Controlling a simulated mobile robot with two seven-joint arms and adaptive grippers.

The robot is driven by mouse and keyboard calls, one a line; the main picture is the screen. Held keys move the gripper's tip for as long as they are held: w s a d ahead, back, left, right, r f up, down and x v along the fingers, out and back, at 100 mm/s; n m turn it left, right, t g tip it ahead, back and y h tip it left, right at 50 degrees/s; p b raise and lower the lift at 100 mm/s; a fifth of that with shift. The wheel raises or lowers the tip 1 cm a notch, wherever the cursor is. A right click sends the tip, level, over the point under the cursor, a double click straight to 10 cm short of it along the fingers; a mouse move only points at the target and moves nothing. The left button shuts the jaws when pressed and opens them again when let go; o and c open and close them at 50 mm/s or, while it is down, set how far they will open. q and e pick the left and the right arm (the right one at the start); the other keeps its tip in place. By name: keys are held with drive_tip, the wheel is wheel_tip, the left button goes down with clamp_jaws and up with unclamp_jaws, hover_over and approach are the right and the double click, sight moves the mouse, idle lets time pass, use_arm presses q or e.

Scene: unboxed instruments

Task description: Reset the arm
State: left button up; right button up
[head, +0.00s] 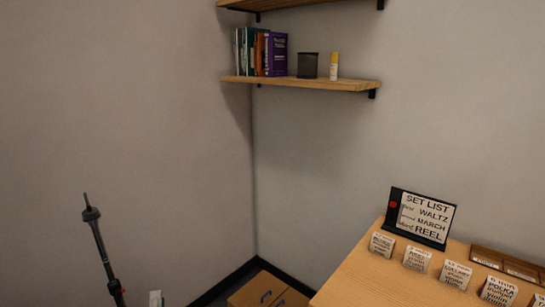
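I make out neither of my grippers and no clear part of my arms in the head view, so their pose and fingers cannot be seen. A thin black pole (103,252) with a collar near its top stands tilted at the lower left; its lower end is cut off by the frame. A wooden table (365,278) is at the lower right. On it stands a black-framed set list board (424,217) reading waltz, march and reel. Several small white labelled cards (416,259) stand in a row in front of it.
A wooden tray (508,265) lies at the table's right. A cardboard box (266,289) sits on the floor in the corner. The left wall area is clear.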

use_arm(q)
drive_tip(key=s+d+f+m+g+h+p, duration=0.1)
drive_tip(key=s+d+f+m+g+h, duration=0.1)
drive_tip(key=s+d+f+m+h, duration=0.5)
drive_tip(key=s+d+f+m+g+h+p, duration=0.1)
drive_tip(key=d+f+m+g+h, duration=0.2)
drive_tip(key=m, duration=0.7)
drive_tip(key=s+a+f+m+g, duration=0.2)
drive_tip(key=s+f+m+g, duration=0.1)
drive_tip(key=s+f, duration=0.3)
drive_tip(key=s+a+f+m+g+p, duration=0.1)
drive_tip(key=s+a+f+m+g, duration=0.1)
drive_tip(key=s+f+m, duration=0.3)
wheel_tip(320, 180, down, 2)
drive_tip(key=shift+s+a+f+g+y, duration=0.15)
drive_tip(key=shift+s+g+y, duration=0.3)
drive_tip(key=shift+s, duration=0.35)
drive_tip(key=o, duration=0.3)
drive_tip(key=shift+o, duration=1.1)
drive_tip(key=shift+w, duration=0.15)
drive_tip(key=m+t+y+p, duration=0.2)
drive_tip(key=m+y+p, duration=0.4)
drive_tip(key=m+y, duration=0.7)
approach(120, 295)
drive_tip(key=shift+w+a+f+m+h+b, duration=0.15)
drive_tip(key=shift+w+a+m+h+b, duration=0.4)
drive_tip(key=shift+w+a, duration=0.75)
drive_tip(key=shift+w+a+f+m+h+b, duration=0.25)
drive_tip(key=shift+w+a+m+b, duration=0.3)
drive_tip(key=shift+w+a, duration=0.75)
